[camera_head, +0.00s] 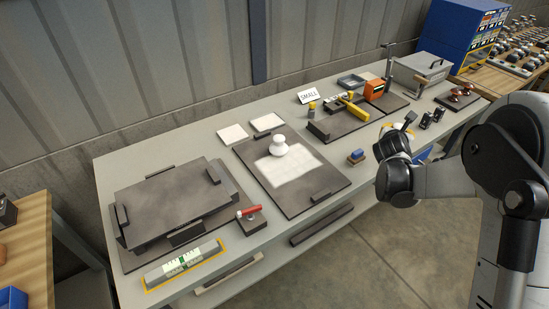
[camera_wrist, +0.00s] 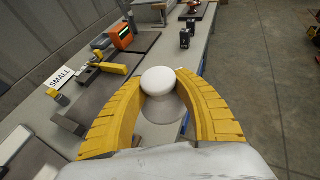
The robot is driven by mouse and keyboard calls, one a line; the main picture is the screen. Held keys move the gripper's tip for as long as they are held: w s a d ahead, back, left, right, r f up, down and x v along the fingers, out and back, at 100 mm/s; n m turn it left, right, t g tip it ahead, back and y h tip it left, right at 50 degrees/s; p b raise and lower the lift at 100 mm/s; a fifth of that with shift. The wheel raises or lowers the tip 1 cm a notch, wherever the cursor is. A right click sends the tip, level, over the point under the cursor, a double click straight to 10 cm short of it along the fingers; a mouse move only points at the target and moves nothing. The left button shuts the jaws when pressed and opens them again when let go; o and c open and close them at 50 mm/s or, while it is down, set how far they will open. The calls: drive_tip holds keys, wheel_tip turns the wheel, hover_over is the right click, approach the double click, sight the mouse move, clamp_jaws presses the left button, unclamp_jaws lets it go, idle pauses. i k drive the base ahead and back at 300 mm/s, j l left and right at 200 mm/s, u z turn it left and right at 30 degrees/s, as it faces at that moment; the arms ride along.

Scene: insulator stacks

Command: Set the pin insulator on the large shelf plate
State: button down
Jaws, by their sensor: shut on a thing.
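In the wrist view, my gripper (camera_wrist: 160,84) has its yellow fingers closed around a white pin insulator (camera_wrist: 158,80). Its rounded head is between the fingertips and a wider skirt shows below. In the head view, my gripper (camera_head: 398,128) is at the bench's front right, largely hidden by my wrist, and the held insulator cannot be made out. A wide, dark raised plate (camera_head: 165,203) with end blocks stands at the left of the bench, well away from my gripper. Which plate is the large shelf plate is not labelled legibly.
Another white insulator (camera_head: 278,147) stands upright on a dark board (camera_head: 318,180) mid-bench. A red-handled tool (camera_head: 248,211) is beside the raised plate. A SMALL sign (camera_head: 309,95), yellow tool (camera_head: 353,109) and orange box (camera_head: 374,89) are at the back right. The raised plate's top is bare.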

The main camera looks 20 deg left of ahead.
sight(297, 174)
drive_tip(key=k+j+z, duration=0.1)
drive_tip(key=j, duration=0.35)
drive_tip(key=k+j+z, duration=0.1)
drive_tip(key=j, duration=0.3)
drive_tip(key=k+j+z, duration=0.1)
drive_tip(key=k+j, duration=0.15)
drive_tip(key=j, duration=0.15)
drive_tip(key=k+j+z, duration=0.1)
drive_tip(key=j, duration=0.35)
drive_tip(key=k, duration=0.05)
